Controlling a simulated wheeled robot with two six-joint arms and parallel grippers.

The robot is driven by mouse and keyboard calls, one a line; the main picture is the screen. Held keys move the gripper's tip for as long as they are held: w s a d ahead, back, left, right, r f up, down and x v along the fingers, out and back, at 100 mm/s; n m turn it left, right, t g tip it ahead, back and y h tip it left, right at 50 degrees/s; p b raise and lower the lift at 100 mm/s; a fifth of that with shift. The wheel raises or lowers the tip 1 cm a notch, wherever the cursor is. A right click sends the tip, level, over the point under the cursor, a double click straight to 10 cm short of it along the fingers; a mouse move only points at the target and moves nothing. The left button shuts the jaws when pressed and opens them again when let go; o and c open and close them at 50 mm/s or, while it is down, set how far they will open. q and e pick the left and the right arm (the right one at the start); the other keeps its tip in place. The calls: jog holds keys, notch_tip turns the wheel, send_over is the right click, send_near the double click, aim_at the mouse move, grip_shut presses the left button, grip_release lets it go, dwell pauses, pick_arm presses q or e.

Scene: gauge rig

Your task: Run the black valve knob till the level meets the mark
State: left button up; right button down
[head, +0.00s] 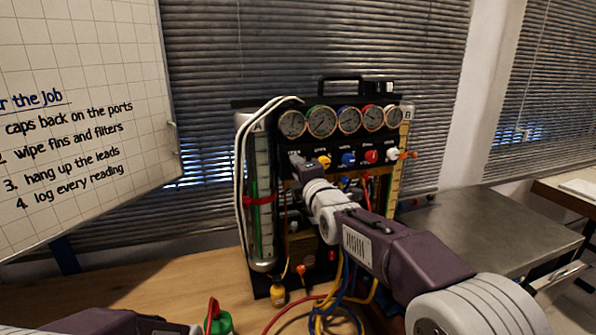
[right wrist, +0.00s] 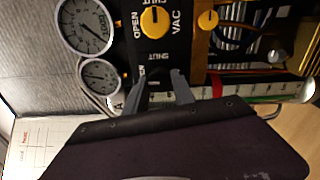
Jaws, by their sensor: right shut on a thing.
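The gauge rig (head: 345,154) stands on the wooden bench in the head view. My right gripper (head: 296,160) is shut at the left end of its knob row. In the right wrist view my gripper's fingers (right wrist: 162,88) reach the panel beside an OPEN/SHUT label; the black knob is hidden between or behind them. The sight tube (head: 262,165) on the A side has a red mark (head: 260,200) around it, with green showing near and below it. In the wrist view the tube (right wrist: 245,88) and red mark (right wrist: 217,86) also show. The exact level is unclear. My left gripper is out of view.
Yellow (head: 323,161), blue (head: 348,158), red (head: 371,156) and white (head: 392,154) knobs sit right of my gripper, below several dials (head: 349,119). Hoses (head: 325,318) lie on the bench in front. A steel-topped table (head: 480,228) stands at right.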

dwell(0.4)
jog(key=c, duration=1.1)
grip_release()
jog(key=shift+w, duration=0.1)
jog(key=shift+o, duration=0.2)
jog(key=b+v, duration=0.2)
jog(key=v, duration=0.7)
